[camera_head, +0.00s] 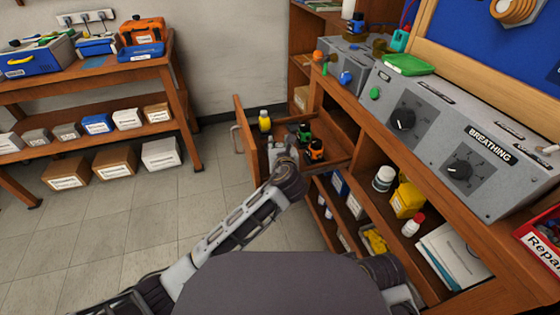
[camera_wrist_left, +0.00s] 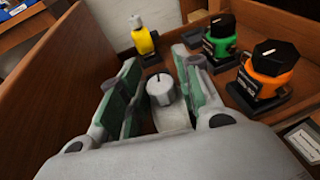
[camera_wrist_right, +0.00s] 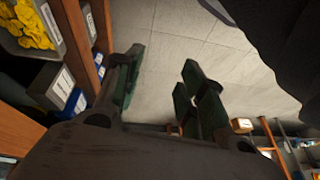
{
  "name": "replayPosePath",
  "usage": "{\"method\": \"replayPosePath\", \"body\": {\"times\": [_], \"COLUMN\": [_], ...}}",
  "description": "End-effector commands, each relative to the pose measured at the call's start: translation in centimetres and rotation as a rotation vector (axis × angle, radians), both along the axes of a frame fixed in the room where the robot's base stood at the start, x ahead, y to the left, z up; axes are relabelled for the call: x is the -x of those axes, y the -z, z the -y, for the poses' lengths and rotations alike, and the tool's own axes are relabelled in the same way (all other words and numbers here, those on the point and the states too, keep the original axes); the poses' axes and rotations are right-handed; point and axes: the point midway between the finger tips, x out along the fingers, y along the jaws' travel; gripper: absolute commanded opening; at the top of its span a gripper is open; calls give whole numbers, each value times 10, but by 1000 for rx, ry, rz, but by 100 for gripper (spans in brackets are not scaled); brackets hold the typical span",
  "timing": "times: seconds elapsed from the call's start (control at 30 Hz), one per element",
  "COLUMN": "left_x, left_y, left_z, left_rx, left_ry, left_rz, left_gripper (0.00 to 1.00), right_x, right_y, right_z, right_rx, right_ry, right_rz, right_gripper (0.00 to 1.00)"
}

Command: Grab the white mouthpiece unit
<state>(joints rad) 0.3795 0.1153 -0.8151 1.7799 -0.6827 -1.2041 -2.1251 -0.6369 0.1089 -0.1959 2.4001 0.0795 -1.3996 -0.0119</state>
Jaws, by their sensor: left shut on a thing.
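A white unit with a round knob-like top (camera_wrist_left: 160,88) sits between the fingers of my left gripper (camera_wrist_left: 157,60), which is shut on it; its lower part is partly hidden by the fingers. In the head view my left gripper (camera_head: 279,148) reaches into the open wooden drawer (camera_head: 239,135). The held unit is hard to make out there. My right gripper (camera_wrist_right: 163,62) has its fingers apart with nothing between them, over the floor beside the shelves.
The drawer also holds a yellow unit (camera_head: 265,121), a green unit (camera_head: 304,132) and an orange unit (camera_head: 315,151), close to my left gripper. The grey BREATHING console (camera_head: 440,135) stands on the bench at right. A shelf (camera_head: 95,140) with boxes stands at left. Floor between is clear.

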Motion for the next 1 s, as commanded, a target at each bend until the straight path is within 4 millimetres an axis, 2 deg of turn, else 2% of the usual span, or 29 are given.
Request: {"method": "replayPosePath", "body": {"times": [0.37,0.53,0.8,1.0], "left_x": [0,0,0,0], "left_y": [0,-6,-32,-59], "left_z": [0,0,0,0], "left_rx": [0,1,0,1], "left_ry": [0,1,0,0], "left_rz": [-1,0,1,2], "left_gripper": [0,0,0,0], "right_x": [0,0,4,1], "right_y": [-2,-4,-9,9], "right_z": [1,3,9,9], "right_rx": [3,12,39,46], "right_ry": [-2,-6,-6,2], "right_rz": [4,0,-32,-63], "right_gripper": [40,40,40,40]}}
